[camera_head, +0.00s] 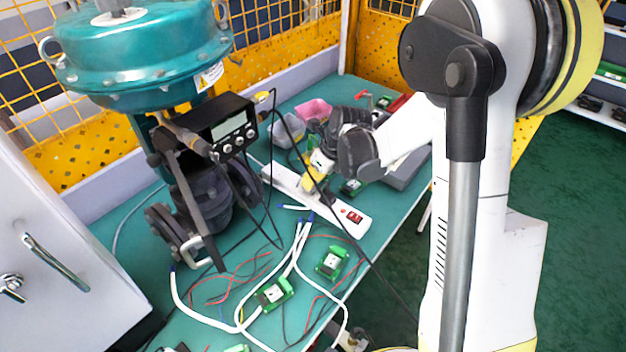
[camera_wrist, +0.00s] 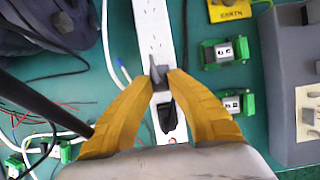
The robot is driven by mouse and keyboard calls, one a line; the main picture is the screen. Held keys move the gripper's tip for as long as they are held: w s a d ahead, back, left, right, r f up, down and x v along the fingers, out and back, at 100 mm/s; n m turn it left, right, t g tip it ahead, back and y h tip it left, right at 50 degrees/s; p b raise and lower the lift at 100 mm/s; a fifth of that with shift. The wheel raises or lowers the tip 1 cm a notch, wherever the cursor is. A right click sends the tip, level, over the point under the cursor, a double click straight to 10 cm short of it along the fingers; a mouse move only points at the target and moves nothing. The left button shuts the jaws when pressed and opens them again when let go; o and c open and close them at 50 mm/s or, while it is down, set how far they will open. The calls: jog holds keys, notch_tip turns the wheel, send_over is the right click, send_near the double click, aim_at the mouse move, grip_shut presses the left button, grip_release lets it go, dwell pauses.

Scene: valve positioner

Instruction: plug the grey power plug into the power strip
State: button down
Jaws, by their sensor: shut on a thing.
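The white power strip (camera_head: 335,213) lies slantwise on the green bench in the head view, with red switches (camera_head: 351,216) near its front end. In the wrist view the strip (camera_wrist: 152,30) runs up the middle, with sockets along it. My gripper (camera_head: 309,186) is over the strip. In the wrist view my yellow fingers (camera_wrist: 163,80) are shut on the small grey plug (camera_wrist: 158,74), over the strip's line. A dark shape (camera_wrist: 167,117) shows between the fingers; I cannot tell what it is. The plug's pins are hidden, so I cannot tell whether it touches a socket.
The teal valve actuator (camera_head: 145,45) and black positioner (camera_head: 225,128) stand left of the strip. White tubes (camera_head: 290,262), thin wires and green terminal modules (camera_head: 332,262) lie in front. A grey box (camera_wrist: 285,80) is at right in the wrist view. A dark cable crosses the strip.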

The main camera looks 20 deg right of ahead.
jog(key=shift+f+b, duration=0.45)
jog(key=shift+b, duration=0.1)
dwell(1.4)
jog(key=c, duration=0.9)
grip_release()
jog(key=shift+p+v, duration=2.25)
jog(key=shift+v, duration=1.25)
